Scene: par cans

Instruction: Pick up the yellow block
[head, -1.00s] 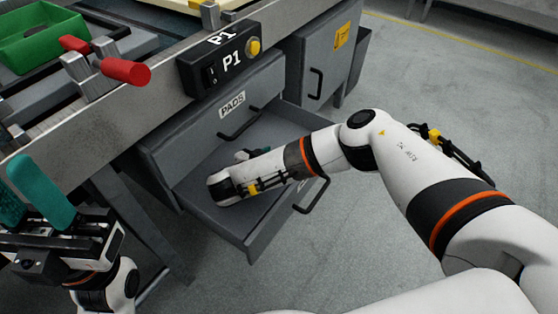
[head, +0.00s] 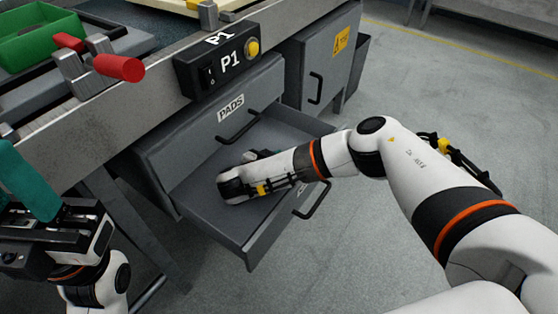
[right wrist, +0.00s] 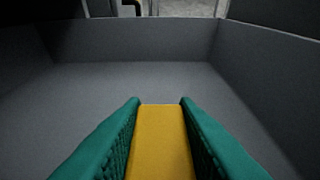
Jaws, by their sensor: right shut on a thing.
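The yellow block (right wrist: 160,145) is between the teal fingers of my right gripper (right wrist: 160,102) in the right wrist view. The gripper is shut on it, with a pad against each side. My right arm reaches into the open lower drawer (head: 246,246), and the drawer's grey floor and walls surround the gripper. I cannot tell whether the block touches the floor. In the head view my right wrist hides the block. My left gripper (head: 28,182) is at the left edge, partly cut off, with its teal fingers apart and nothing seen between them.
Above the open drawer is a drawer labelled PADS (head: 231,108). A P1 switch box (head: 218,60) with a yellow button sits on the bench edge. A red-handled clamp (head: 118,67) and a green bin (head: 35,38) are on the bench. Floor at right is clear.

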